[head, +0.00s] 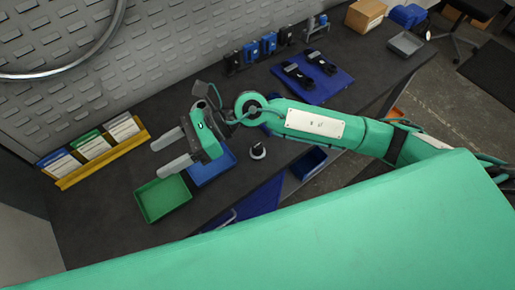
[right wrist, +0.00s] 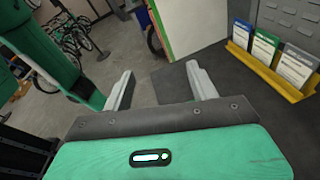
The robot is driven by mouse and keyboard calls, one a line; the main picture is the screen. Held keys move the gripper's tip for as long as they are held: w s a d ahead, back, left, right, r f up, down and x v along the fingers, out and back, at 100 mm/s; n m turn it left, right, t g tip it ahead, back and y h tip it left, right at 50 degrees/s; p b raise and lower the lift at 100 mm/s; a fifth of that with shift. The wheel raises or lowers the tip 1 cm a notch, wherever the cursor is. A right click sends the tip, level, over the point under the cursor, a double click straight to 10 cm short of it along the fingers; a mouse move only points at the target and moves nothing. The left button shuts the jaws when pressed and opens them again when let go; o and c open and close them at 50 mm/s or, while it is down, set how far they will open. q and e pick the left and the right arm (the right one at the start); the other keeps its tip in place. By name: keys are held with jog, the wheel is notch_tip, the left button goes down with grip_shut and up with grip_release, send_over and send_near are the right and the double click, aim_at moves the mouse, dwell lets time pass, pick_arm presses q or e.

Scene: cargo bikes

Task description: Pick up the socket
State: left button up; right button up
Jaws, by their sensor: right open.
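A small round dark and silver piece (head: 258,151), which looks like the socket, stands on the dark bench top (head: 105,205) in the head view, just right of the blue tray. My right gripper (head: 160,157) is above the bench to the left of that piece, with its fingers pointing left, away from it. In the right wrist view my right gripper (right wrist: 160,72) is open, with nothing between its fingers. The socket does not show in the right wrist view. My left gripper is in neither view.
A green tray (head: 163,214) and a blue tray (head: 221,174), partly under my right gripper, lie near the front edge. A yellow rack (head: 75,181) with cards stands at the left wall. A blue mat (head: 340,83) with dark parts lies further right.

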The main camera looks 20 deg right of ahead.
jog(key=w+d+f+n+h, duration=0.3)
jog(key=d+f+n+h, duration=0.1)
jog(key=d+f+h, duration=0.3)
jog(key=n+t+h, duration=0.2)
jog(key=t+h, duration=0.1)
jog(key=h, duration=0.6)
send_over(257, 145)
notch_tip(257, 145, down, 5)
jog(key=f+p, duration=0.1)
jog(key=f, duration=0.3)
jog(key=f+p, duration=0.2)
jog(key=f, duration=0.2)
jog(key=shift+w+d, duration=0.1)
jog(key=shift+w, duration=0.1)
jog(key=shift+s+f+p, duration=0.1)
jog(key=shift+f+p, duration=0.35)
jog(key=shift+p, duration=0.25)
jog(key=f+p, duration=0.1)
jog(key=f, duration=0.1)
jog(key=f+p, duration=0.1)
jog(key=shift+s+f+p, duration=0.2)
jog(key=shift+f+p, duration=0.15)
jog(key=shift+f, duration=0.5)
jog(key=c, duration=1.1)
jog(key=shift+w+r, duration=0.1)
